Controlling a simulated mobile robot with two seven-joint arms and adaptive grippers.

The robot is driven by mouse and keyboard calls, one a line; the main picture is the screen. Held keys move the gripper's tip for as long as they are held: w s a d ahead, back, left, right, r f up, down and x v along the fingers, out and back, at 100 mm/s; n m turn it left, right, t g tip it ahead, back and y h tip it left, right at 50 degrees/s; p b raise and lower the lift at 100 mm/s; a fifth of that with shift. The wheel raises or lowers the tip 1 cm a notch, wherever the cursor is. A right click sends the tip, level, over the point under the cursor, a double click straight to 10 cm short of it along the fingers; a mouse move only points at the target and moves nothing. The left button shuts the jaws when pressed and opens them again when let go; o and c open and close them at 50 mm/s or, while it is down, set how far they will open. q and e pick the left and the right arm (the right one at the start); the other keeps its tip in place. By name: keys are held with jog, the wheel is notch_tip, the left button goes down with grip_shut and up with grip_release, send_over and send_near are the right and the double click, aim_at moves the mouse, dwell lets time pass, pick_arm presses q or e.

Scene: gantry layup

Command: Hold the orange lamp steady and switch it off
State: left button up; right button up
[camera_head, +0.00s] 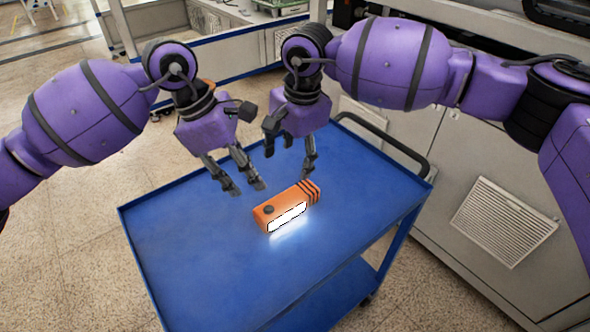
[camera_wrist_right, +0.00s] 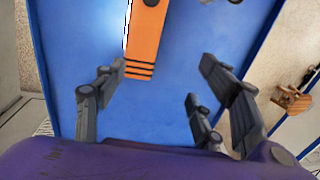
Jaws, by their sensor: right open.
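The orange lamp (camera_head: 291,197) lies on its side on the blue cart top (camera_head: 180,245). Its long white light face (camera_head: 287,217) glows and lights the cart top beside it. A dark round button (camera_head: 268,210) sits on its upper face near the left end; black stripes mark the right end. My right gripper (camera_head: 288,165) is open and empty above and behind the striped end; the right wrist view shows the lamp (camera_wrist_right: 146,45) beyond the spread fingers (camera_wrist_right: 162,80). My left gripper (camera_head: 244,187) hovers behind and left of the lamp, apart from it. Two of its fingers show, with nothing visible between them.
The cart top is otherwise clear, with a low raised rim. A black handle (camera_head: 385,143) runs along the cart's right side. A grey cabinet (camera_head: 480,180) with a vent stands close on the right. Open speckled floor lies to the left.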

aim_at(295, 194)
jog(key=shift+g+h, duration=0.5)
jog(key=shift+h, duration=0.2)
jog(key=f, duration=0.1)
jog(key=s+f, duration=0.2)
jog(key=shift+d+f, duration=0.25)
notch_tip(295, 194, down, 6)
jog(key=shift+r, duration=0.1)
pick_arm(q)
jog(key=shift+r, duration=0.1)
pick_arm(e)
jog(key=shift+f, duration=0.65)
